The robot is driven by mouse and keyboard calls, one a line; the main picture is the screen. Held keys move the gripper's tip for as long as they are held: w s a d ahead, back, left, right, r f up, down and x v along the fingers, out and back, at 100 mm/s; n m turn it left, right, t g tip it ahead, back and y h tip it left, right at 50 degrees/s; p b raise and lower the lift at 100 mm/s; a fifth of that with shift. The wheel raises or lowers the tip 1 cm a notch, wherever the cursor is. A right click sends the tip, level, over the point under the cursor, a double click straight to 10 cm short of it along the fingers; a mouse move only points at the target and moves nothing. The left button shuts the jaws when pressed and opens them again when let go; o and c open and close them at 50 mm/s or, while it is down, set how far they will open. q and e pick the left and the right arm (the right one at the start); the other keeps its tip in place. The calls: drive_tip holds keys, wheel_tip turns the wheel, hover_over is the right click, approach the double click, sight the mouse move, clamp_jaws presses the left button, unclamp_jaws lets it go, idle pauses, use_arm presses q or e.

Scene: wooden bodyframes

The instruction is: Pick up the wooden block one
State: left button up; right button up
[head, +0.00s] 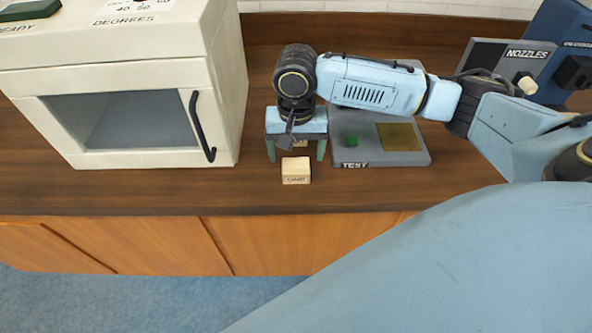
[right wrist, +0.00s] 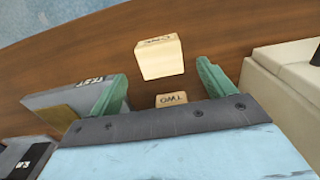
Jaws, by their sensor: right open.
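A pale wooden block (head: 296,171) sits on the counter near its front edge, with dark lettering too small to read surely. It also shows in the right wrist view (right wrist: 160,58), just beyond the fingertips. A second wooden block (right wrist: 172,100), marked TWO, sits closer to the gripper's palm in that view and is mostly hidden in the head view. My right gripper (head: 296,157) points down with its green fingers spread, empty, behind the front block. In the right wrist view the gripper (right wrist: 162,80) has the TWO block between its fingers, not touching. My left gripper is out of view.
A cream oven-like box (head: 150,75) stands left of the gripper. A grey TEST tray (head: 400,157) with a small green piece lies close to the right. Counter in front of the block is clear.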

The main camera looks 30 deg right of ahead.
sight(296, 165)
drive_tip(key=shift+f+b, duration=0.35)
drive_tip(key=shift+f, duration=2.4)
drive_tip(key=c, duration=1.1)
